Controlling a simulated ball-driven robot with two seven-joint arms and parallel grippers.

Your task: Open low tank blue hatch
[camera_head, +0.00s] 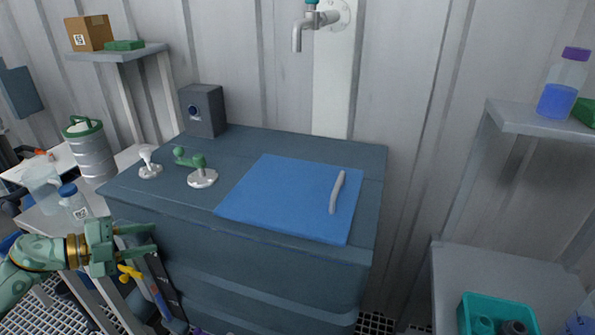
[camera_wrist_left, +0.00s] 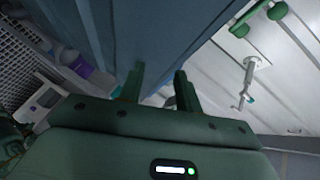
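The blue hatch (camera_head: 275,196) lies flat and closed on the top of the low dark blue-grey tank (camera_head: 250,275). A grey bar handle (camera_head: 336,192) stands on the right part of the hatch. My left gripper (camera_head: 145,240) is open and empty, off the tank's front left corner and below its top, well to the left of the hatch handle. In the left wrist view, its two fingers (camera_wrist_left: 158,88) are apart with nothing held between them. The hatch cannot be made out in that view. My right gripper is not in view.
On the tank top, left of the hatch, stand a green-levered valve (camera_head: 200,175), a small white fitting (camera_head: 149,165) and a dark box (camera_head: 203,110). A tap (camera_head: 310,25) hangs from the wall behind. A shelf (camera_head: 530,120) with a bottle (camera_head: 563,85) stands right.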

